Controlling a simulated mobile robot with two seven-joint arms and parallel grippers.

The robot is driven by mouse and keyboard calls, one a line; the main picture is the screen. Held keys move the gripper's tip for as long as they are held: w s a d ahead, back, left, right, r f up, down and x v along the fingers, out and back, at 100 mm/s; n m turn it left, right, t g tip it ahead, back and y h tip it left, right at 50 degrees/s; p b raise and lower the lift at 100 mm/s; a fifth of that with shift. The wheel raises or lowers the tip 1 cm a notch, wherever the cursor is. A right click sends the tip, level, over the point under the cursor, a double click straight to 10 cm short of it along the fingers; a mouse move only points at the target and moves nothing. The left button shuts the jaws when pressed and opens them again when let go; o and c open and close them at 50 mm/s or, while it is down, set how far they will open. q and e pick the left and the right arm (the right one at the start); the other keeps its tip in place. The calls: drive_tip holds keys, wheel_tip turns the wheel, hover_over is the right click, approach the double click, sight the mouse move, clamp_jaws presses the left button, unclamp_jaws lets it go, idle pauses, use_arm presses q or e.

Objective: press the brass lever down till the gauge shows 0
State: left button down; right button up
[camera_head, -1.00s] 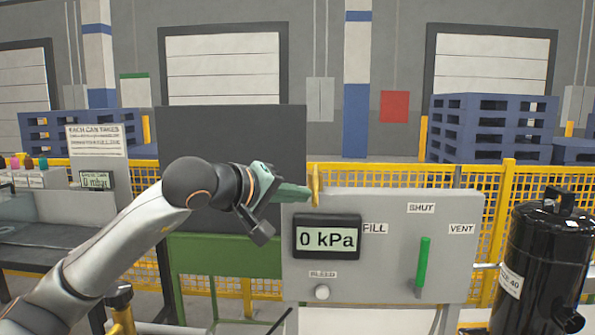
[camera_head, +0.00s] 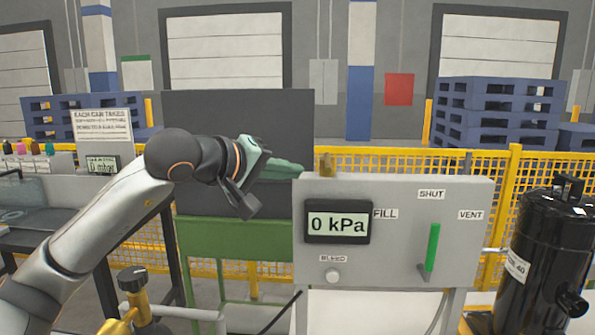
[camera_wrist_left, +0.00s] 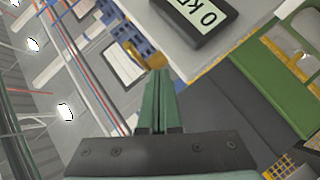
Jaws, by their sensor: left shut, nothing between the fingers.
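The brass lever (camera_head: 327,164) is a short yellow piece at the top left edge of the grey panel (camera_head: 390,190). In the left wrist view a curved brass-coloured piece (camera_wrist_left: 131,54) shows just beyond my fingertips. The gauge (camera_head: 337,222) on the panel's front reads 0 kPa. It is partly cut off in the wrist view (camera_wrist_left: 200,17). My left gripper (camera_head: 297,169) is shut and empty, its green fingertips just left of the lever, with a small gap in the head view. My right gripper is not in view.
The panel also carries a green handle (camera_head: 432,248) between labels FILL, SHUT and VENT, and a white BLEED knob (camera_head: 333,276). A black tank (camera_head: 545,255) stands at the right. A dark board (camera_head: 235,150) and yellow fence (camera_head: 400,162) stand behind.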

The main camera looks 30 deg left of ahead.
use_arm(q)
drive_tip(key=s+a+b, duration=0.1)
drive_tip(key=s+b, duration=0.1)
drive_tip(key=s, duration=0.7)
drive_tip(key=shift+a+r, duration=0.3)
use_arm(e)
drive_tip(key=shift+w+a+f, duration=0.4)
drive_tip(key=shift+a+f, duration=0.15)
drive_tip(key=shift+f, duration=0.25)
use_arm(q)
drive_tip(key=shift+s, duration=0.1)
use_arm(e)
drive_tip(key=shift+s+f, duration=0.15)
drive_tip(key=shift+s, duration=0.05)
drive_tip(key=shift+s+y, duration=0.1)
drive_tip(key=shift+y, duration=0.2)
